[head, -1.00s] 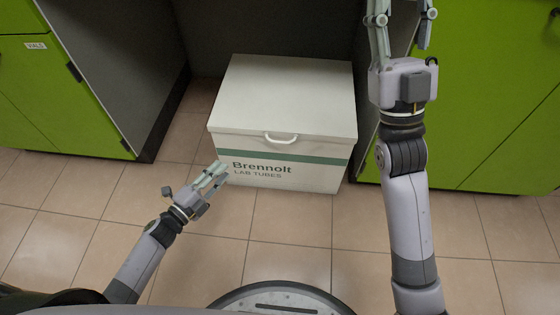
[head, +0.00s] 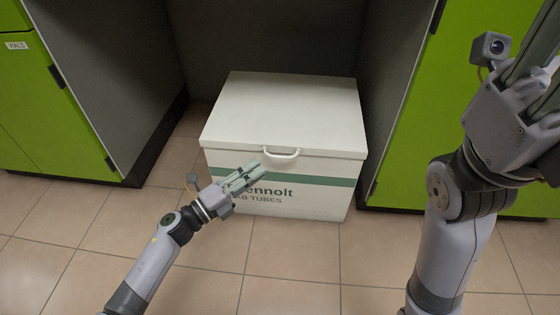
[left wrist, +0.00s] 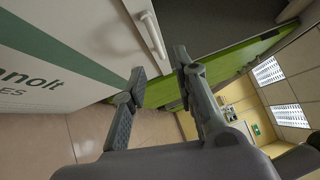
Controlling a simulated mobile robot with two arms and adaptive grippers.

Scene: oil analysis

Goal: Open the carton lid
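The white carton (head: 215,172) stands on the floor under the counter, with a green band and lab-tube lettering on its front. Its lid (head: 290,105) is closed. A pale handle (head: 281,154) sits at the middle of the lid's front edge, and it also shows in the left wrist view (left wrist: 152,34). My left gripper (head: 256,171) is in front of the carton, just left of and below the handle. Its fingers are apart and empty in the left wrist view (left wrist: 160,62). My right gripper (head: 540,65) is raised at the far right, its fingers spread, the tips cut off by the frame.
Green cabinets (head: 55,120) flank the recess on the left, and another green cabinet (head: 405,165) stands on the right. Dark side panels (head: 130,75) bound the recess. The tiled floor (head: 290,265) in front of the carton is clear.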

